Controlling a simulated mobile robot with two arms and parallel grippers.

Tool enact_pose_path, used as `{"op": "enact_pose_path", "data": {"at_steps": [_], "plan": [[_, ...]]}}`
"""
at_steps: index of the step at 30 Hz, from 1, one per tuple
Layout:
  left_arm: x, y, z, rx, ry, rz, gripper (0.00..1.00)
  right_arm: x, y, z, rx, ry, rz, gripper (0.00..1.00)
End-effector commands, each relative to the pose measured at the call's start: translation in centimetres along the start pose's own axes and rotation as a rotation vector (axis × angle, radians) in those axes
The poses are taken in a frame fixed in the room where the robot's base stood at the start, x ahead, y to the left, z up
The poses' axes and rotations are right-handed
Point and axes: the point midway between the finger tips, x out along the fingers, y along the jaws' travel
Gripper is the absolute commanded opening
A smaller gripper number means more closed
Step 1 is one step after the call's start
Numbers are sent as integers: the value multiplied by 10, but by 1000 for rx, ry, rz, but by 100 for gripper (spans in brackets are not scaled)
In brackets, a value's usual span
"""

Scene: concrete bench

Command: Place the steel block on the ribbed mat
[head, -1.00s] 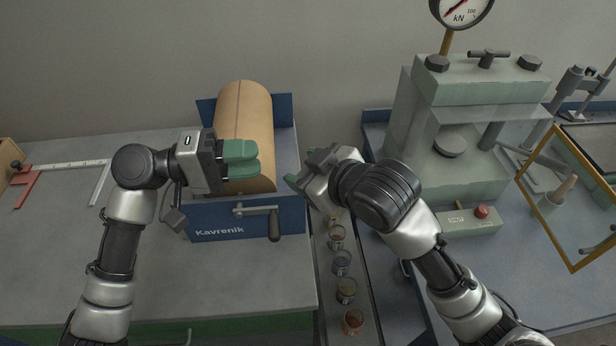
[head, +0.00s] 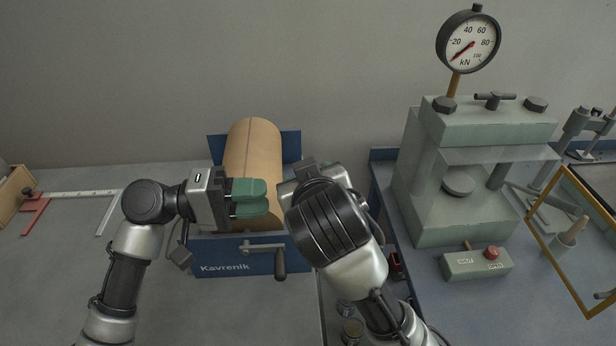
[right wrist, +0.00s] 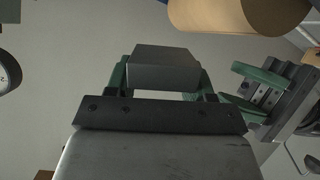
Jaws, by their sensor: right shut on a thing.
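The steel block (right wrist: 163,66) is a plain grey block between the green fingers of my right gripper (right wrist: 162,80) in the right wrist view. The fingers are shut on its two sides and hold it in the air. In the head view my right wrist covers most of that gripper, and the block cannot be made out. My left gripper (head: 250,198) is empty in front of the brown roll, its two green fingers apart. It also shows at the right of the right wrist view (right wrist: 254,92). I cannot make out a ribbed mat in either view.
A brown roll (head: 253,150) lies in a blue Kavrenik holder with a crank (head: 225,262). A green press (head: 480,125) with a gauge (head: 468,42) stands right of my right arm. Small jars (head: 352,328) are partly hidden by that arm. The grey bench front left (head: 50,270) is clear.

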Motion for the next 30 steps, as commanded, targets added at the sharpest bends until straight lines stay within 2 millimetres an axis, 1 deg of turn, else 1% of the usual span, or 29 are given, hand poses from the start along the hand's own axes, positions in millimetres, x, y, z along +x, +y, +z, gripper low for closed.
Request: {"op": "enact_pose_path", "data": {"at_steps": [6,30], "plan": [[0,0,0,0,0,0,28,2,5,20,-110,61,-204,11],[0,0,0,0,0,0,28,10,12,77,-459,253,-864,11]]}}
